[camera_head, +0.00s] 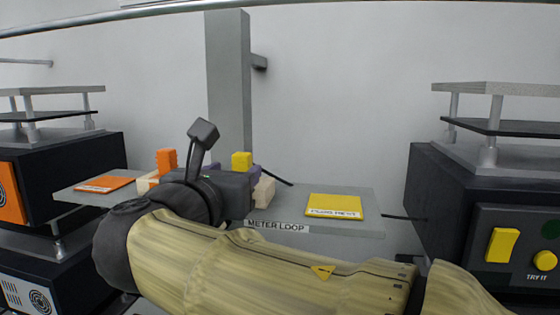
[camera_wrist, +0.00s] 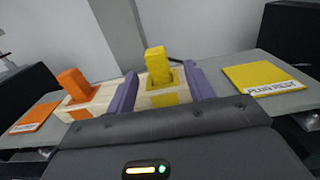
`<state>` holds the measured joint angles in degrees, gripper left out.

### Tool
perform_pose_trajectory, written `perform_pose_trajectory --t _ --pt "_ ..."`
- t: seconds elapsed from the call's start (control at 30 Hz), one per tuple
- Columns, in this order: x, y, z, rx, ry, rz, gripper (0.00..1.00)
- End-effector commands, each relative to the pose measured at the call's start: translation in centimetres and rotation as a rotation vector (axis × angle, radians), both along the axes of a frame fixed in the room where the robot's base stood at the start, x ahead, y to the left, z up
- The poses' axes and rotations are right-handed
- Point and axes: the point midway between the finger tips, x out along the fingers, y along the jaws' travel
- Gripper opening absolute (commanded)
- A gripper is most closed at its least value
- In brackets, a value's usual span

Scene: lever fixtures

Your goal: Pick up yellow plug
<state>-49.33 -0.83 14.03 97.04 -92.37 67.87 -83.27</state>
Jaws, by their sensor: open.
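The yellow plug (camera_wrist: 157,65) stands upright in a pale wooden block with a yellow front mark (camera_wrist: 164,97). In the head view the yellow plug's top (camera_head: 242,160) shows above my dark gripper body. My gripper (camera_wrist: 160,71) is open, with one purple finger on each side of the yellow plug. Gaps show between the plug and both fingers, so it is not clamped. In the head view my arm and gripper hide the plug's lower part and most of the block.
An orange plug (camera_wrist: 75,83) stands in the block just left of my left finger. A yellow PLUG REST pad (camera_head: 335,205) lies on the grey shelf (camera_head: 368,225) to the right; an orange pad (camera_head: 103,184) lies left. A grey post (camera_head: 228,80) rises behind. Dark cabinets flank the shelf.

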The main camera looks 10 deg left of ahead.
Motion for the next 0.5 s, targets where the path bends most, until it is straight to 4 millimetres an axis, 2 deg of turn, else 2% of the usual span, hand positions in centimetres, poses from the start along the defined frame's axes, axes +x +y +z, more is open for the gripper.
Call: perform_pose_trajectory --t 0.1,0.2,0.5 --pt "1.8 0.0 0.3 -0.003 0.001 0.001 0.53" --pt "2.6 0.0 0.1 0.000 0.001 0.003 0.53" --pt "2.8 -0.3 0.0 0.000 0.001 -0.002 0.53"
